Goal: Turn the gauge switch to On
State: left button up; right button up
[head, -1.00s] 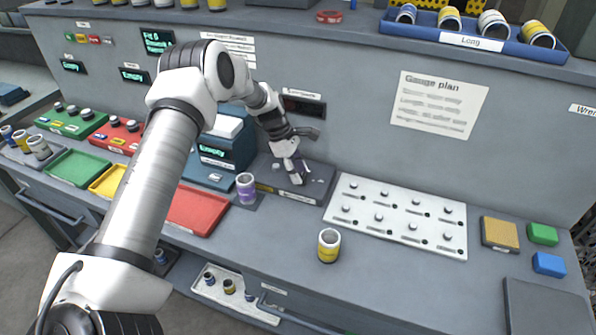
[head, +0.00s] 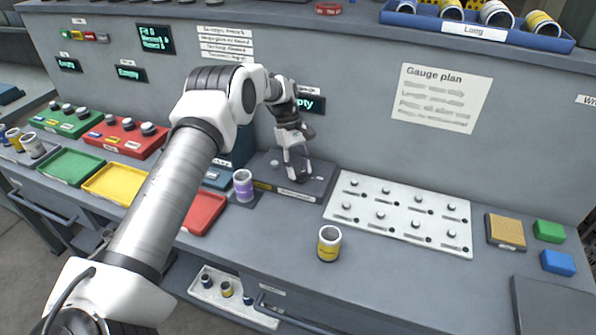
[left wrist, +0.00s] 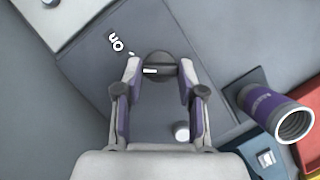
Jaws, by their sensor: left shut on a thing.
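The gauge switch is a dark round knob (left wrist: 158,66) with a white pointer mark, on a dark grey gauge base (head: 262,172). A white "On" label (left wrist: 115,42) is printed beside it, up and left in the left wrist view. My left gripper (head: 297,176) reaches down onto the base. In the left wrist view its two purple-padded fingers (left wrist: 159,72) are shut on the knob, one on each side. The white mark lies left of the knob's middle. The gauge display (head: 308,104) above is lit and reads "...pty", partly hidden by my arm. My right gripper is out of view.
A purple can (head: 243,186) stands just left of the base. A white plate with pegs (head: 400,212) lies to its right. A yellow can (head: 329,243) stands near the bench front. Coloured trays (head: 115,184) are at the left.

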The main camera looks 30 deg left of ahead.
pick_arm(q)
jog(key=shift+w+d+f+m+g+y+b, duration=0.15)
jog(key=shift+m+g+b, duration=0.25)
jog(key=shift+m, duration=0.75)
jog(key=shift+s+a+m+g+y+b, duration=0.1)
jog(key=shift+m+g+y+b, duration=0.25)
jog(key=shift+m, duration=0.8)
jog(key=o, duration=1.2)
jog(key=shift+w, duration=0.1)
jog(key=shift+c, duration=0.2)
notch_tip(320, 180, up, 10)
